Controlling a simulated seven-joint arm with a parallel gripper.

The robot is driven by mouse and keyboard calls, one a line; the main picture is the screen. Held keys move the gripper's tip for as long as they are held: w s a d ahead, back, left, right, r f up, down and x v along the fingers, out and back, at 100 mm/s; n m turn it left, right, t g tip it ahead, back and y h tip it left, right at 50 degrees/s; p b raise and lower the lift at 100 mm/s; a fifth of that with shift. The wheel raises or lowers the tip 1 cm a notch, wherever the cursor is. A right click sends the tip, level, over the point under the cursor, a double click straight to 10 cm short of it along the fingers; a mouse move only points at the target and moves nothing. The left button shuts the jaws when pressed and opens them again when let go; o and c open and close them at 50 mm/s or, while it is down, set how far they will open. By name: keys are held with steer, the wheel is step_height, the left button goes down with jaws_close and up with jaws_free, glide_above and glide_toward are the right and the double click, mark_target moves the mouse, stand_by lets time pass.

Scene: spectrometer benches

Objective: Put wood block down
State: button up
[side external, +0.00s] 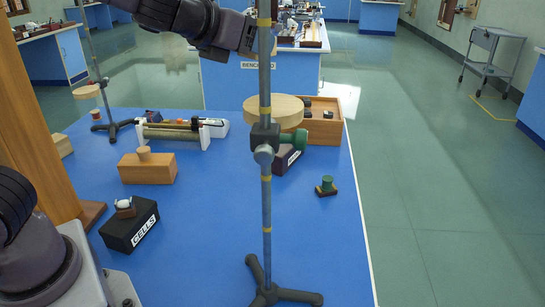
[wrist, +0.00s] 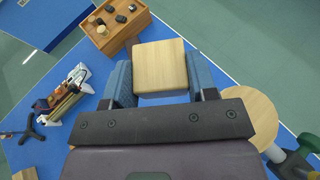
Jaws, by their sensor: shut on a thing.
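My gripper (wrist: 160,78) is shut on a wood block (wrist: 160,66) in the wrist view. The block is pale and squarish, and a blue pad presses on each side of it. The blue table (wrist: 230,82) shows around it. In the side external view, my dark gripper end (side external: 236,33) is high above the table's far part, behind an upright metal rod. I cannot make out the held block there. The gap under the block is hard to judge.
A stand (side external: 267,200) with a round wooden disc (side external: 273,110) rises at centre. A wooden tray (side external: 325,125) holds small dark items. A wooden block with a cork (side external: 147,168), a black CELLS box (side external: 128,228) and a green-topped piece (side external: 326,186) stand on the table. The front right is clear.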

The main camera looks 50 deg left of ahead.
steer(key=w+a+f+n+g+y, duration=0.3)
steer(key=w+a+f+n+y, duration=0.35)
steer(key=w+a+f, duration=0.5)
steer(key=shift+n+g+y, duration=0.4)
steer(key=shift+n+y, duration=0.15)
steer(key=shift+y, duration=0.2)
steer(key=d+f, duration=0.1)
steer(key=f, duration=0.7)
steer(key=d+f, duration=0.1)
steer(key=f, duration=0.8)
steer(key=d+f, duration=0.1)
steer(key=f, duration=0.8)
steer(key=shift+s+d+f, duration=0.15)
steer(key=shift+f, duration=0.05)
steer(key=shift+s+f, duration=0.1)
steer(key=shift+f, duration=1.55)
steer(key=shift+f, duration=0.1)
steer(key=o, duration=0.9)
steer(key=shift+f, duration=0.1)
